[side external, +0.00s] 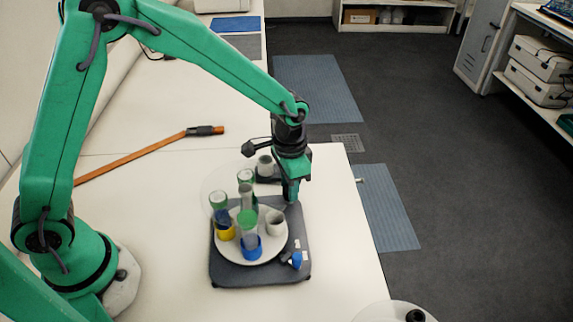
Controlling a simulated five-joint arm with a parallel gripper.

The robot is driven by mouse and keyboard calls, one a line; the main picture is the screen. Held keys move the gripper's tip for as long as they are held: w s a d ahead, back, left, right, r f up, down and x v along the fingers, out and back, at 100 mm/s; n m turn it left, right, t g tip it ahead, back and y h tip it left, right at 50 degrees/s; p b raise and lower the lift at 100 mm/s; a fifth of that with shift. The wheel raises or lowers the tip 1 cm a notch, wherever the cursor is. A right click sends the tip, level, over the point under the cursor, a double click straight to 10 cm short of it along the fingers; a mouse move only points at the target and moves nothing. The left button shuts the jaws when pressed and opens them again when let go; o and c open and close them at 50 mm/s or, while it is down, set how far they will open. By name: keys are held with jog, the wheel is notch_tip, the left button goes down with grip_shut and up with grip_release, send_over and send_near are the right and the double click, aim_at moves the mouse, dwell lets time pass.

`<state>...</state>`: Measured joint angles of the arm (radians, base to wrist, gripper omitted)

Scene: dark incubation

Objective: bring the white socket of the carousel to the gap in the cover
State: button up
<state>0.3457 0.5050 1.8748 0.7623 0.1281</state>
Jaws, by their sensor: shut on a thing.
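The carousel (276,249) is a round pale turntable on a dark square base (232,276). A whitish socket (275,223) stands on its right side, with no tube visible in it. My gripper (291,198) points down at the carousel's back right edge, behind the whitish socket. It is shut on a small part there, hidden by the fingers.
A blue knob (296,260) sits on the base's front right. A pale cup in a dark holder (265,166) stands behind the carousel, close to my arm. An orange bar (150,150) lies on the table at back left. The table's right edge is close to the base.

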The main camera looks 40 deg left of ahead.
jog(key=shift+m, duration=0.3)
jog(key=shift+r, duration=0.1)
jog(key=o, duration=1)
jog(key=shift+r, duration=3.9)
